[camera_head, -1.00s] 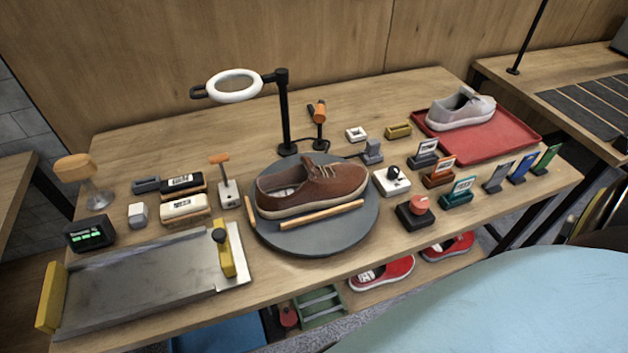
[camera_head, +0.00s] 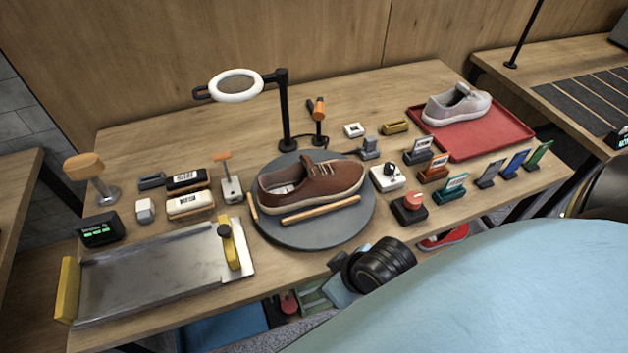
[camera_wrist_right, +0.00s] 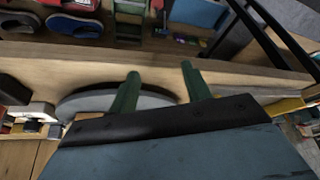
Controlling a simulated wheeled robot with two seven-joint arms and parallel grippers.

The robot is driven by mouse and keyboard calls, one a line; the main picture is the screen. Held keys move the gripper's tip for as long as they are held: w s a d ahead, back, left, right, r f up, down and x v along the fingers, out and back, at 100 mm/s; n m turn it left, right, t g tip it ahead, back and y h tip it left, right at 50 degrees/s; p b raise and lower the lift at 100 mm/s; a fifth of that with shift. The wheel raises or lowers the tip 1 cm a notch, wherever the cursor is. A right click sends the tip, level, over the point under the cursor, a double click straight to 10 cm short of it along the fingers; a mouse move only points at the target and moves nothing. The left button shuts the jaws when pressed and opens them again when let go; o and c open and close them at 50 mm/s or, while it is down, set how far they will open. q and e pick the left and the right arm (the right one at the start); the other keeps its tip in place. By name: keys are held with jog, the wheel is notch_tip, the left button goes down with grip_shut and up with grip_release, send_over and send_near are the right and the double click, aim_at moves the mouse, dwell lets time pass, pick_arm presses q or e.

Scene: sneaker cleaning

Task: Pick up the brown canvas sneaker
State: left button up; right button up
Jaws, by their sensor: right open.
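The sneaker is not visible in that view. In the head view a dark part of my arm (camera_head: 375,268) shows at the table's front edge, below the turntable. My left gripper is not in view.
A ring lamp (camera_head: 236,86) on a black post stands behind the turntable. A metal tray (camera_head: 150,275) with yellow handles lies at front left. A grey sneaker (camera_head: 456,104) sits on a red tray (camera_head: 480,142) at back right. Small stands and blocks crowd the turntable's right side.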

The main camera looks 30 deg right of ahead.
notch_tip(320, 180, up, 4)
jog(key=t, duration=0.1)
jog(key=m+t+h, duration=0.5)
jog(key=t+h, duration=0.1)
jog(key=t, duration=0.6)
send_near(306, 158)
jog(key=x, duration=0.5)
jog(key=shift+w+d+f+p, duration=0.1)
jog(key=shift+d+f+p, duration=0.05)
jog(key=shift+d+p, duration=0.25)
jog(key=shift+a+f+x, duration=0.1)
jog(key=shift+x, duration=1.25)
jog(key=shift+a+f+x, duration=0.1)
jog(key=shift+a+x, duration=0.05)
jog(key=shift+x, duration=1.2)
grip_shut()
